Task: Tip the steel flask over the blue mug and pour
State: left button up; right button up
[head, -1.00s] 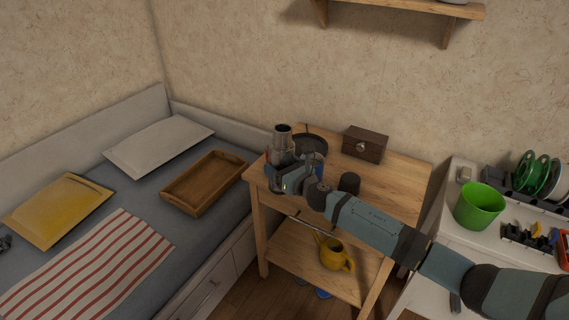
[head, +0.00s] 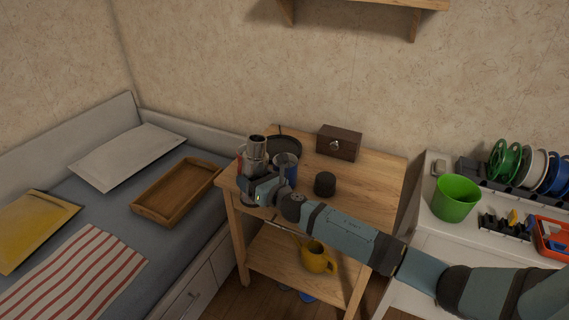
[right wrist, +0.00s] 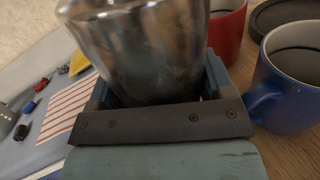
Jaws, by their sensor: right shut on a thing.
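The steel flask (head: 257,152) stands upright at the left end of the wooden table. It also fills the upper middle of the right wrist view (right wrist: 145,50). My right gripper (head: 255,183) is shut on the flask, with a finger on each side of it. The blue mug (head: 287,165) stands on the table just right of the flask, partly hidden by my gripper and wrist. In the right wrist view the blue mug (right wrist: 292,85) is upright, its handle toward my gripper. My left gripper is not in view.
A red mug (right wrist: 226,30) is behind the flask. A dark pan (head: 285,146), a wooden box (head: 339,143) and a dark cylinder (head: 325,184) are on the wooden table (head: 375,178). A yellow watering can (head: 318,258) is on the lower shelf. The table's right part is clear.

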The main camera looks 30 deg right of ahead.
jog(key=shift+r, duration=0.1)
jog(key=shift+w+d+r+m, duration=0.1)
jog(key=shift+m, duration=0.3)
jog(key=shift+a+m, duration=0.2)
jog(key=shift+m, duration=0.3)
jog(key=shift+m+p, duration=0.4)
jog(key=shift+m, duration=0.8)
jog(key=shift+a, duration=0.1)
jog(key=shift+a+m, duration=0.25)
jog(key=shift+m, duration=0.15)
